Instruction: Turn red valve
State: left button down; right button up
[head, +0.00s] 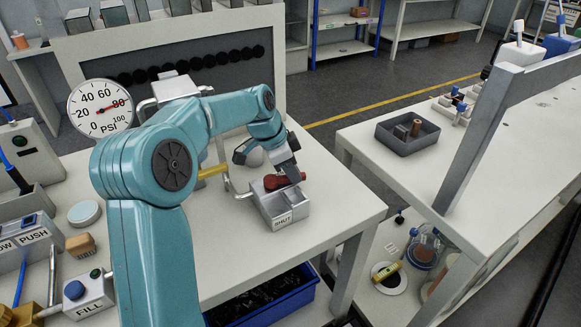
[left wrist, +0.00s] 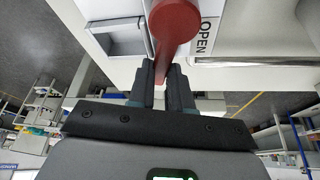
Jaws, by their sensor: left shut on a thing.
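The red valve (head: 283,180) lies across the top of a small light-grey box (head: 288,209) near the right side of the white table. The box carries a "SHUT" label on its near face. My left gripper (head: 284,162) reaches down to the valve from the end of my teal arm. In the left wrist view the red valve handle (left wrist: 176,24) passes between the two dark fingers of my left gripper (left wrist: 162,76), which are shut on it. An "OPEN" label (left wrist: 206,36) shows beside the handle. My right gripper is not in view.
A round PSI gauge (head: 100,108) with a red needle near 80 stands behind my arm. A yellow pipe (head: 213,171) runs near the valve box. A "FILL" button box (head: 89,294) is at lower left. A dark tray (head: 407,134) sits on the right table.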

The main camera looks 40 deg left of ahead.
pick_arm(q)
jog(key=m, duration=0.2)
jog(key=s+d+m+g+h, duration=0.1)
jog(key=shift+d+m, duration=0.15)
jog(key=shift+m, duration=0.25)
jog(key=m, duration=0.1)
jog(key=s+m+g+p, duration=0.1)
jog(key=m, duration=0.1)
jog(key=shift+s+d+m+h, duration=0.25)
jog(key=shift+d+m+h, duration=0.05)
jog(key=shift+d+h, duration=0.1)
jog(key=s+m, duration=0.1)
jog(key=m+g+p, duration=0.1)
jog(key=m, duration=0.1)
jog(key=shift+s+d+m+g, duration=0.2)
jog(key=shift+s+m+g, duration=0.1)
jog(key=shift+s, duration=0.05)
jog(key=shift+s+a+m+g+p, duration=0.1)
jog(key=shift+s+m+g+p, duration=0.25)
jog(key=shift+m, duration=0.55)
jog(key=shift+s+a+m+g+p, duration=0.1)
jog(key=shift+s+m+g, duration=0.35)
jog(key=shift+m, duration=0.45)
jog(key=c, duration=1)
grip_release()
jog(key=shift+s, duration=0.1)
jog(key=shift+c, duration=0.2)
